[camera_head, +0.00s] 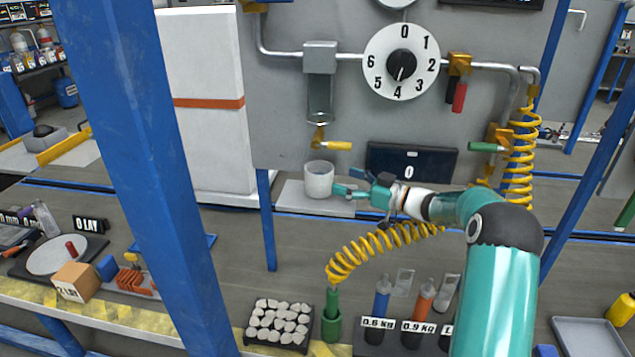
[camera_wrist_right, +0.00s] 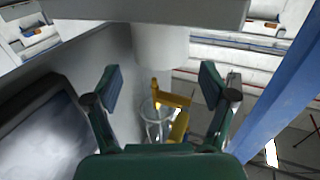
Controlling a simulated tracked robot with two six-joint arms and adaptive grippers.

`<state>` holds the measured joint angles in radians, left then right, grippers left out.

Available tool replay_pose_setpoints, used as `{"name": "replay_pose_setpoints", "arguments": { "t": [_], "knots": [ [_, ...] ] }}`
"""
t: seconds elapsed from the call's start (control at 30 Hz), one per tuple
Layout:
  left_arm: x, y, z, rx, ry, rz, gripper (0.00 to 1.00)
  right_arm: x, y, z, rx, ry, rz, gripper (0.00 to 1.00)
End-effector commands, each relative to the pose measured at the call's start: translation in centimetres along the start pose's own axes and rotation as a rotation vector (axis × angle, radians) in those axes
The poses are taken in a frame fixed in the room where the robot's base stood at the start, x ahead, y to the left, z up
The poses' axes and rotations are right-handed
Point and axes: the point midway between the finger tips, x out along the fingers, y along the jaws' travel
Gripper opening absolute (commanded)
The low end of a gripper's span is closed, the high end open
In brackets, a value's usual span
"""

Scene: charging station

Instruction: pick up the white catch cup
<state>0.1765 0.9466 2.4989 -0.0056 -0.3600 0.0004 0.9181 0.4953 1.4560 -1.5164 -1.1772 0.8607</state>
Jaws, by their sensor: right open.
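The white catch cup (camera_head: 319,179) stands upright on a pale ledge (camera_head: 296,199) below the yellow-handled valve (camera_head: 332,144). My right gripper (camera_head: 346,181) comes in from the right, with its fingers spread and the tips close to the cup's right side. In the right wrist view the cup (camera_wrist_right: 161,45) appears at the top centre, ahead of the gap between the two open green fingers (camera_wrist_right: 160,73). Nothing is held between them. Whether a fingertip touches the cup cannot be told. My left gripper is in neither view.
The numbered dial (camera_head: 401,62) and glass tube (camera_head: 320,98) are above. A coiled yellow hose (camera_head: 380,243) hangs below my arm. A blue post (camera_head: 150,170) stands to the left.

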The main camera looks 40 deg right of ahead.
Motion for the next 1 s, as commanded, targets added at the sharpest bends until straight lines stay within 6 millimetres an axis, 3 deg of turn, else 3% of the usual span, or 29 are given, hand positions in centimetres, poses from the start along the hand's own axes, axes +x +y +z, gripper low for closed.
{"name": "replay_pose_setpoints", "arguments": {
  "t": [0.37,0.63,0.9,1.0],
  "knots": [
    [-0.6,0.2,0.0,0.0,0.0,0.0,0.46,2.7,-0.1,0.1,0.002,0.001,0.0,0.83],
    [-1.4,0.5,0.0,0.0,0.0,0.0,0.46,6.3,-0.1,0.4,0.0,0.001,0.0,0.83],
    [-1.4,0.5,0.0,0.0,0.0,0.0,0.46,6.7,0.0,0.5,0.001,0.0,0.003,0.83],
    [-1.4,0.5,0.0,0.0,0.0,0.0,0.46,6.7,0.0,0.5,0.0,0.0,0.003,0.68]
  ]
}}
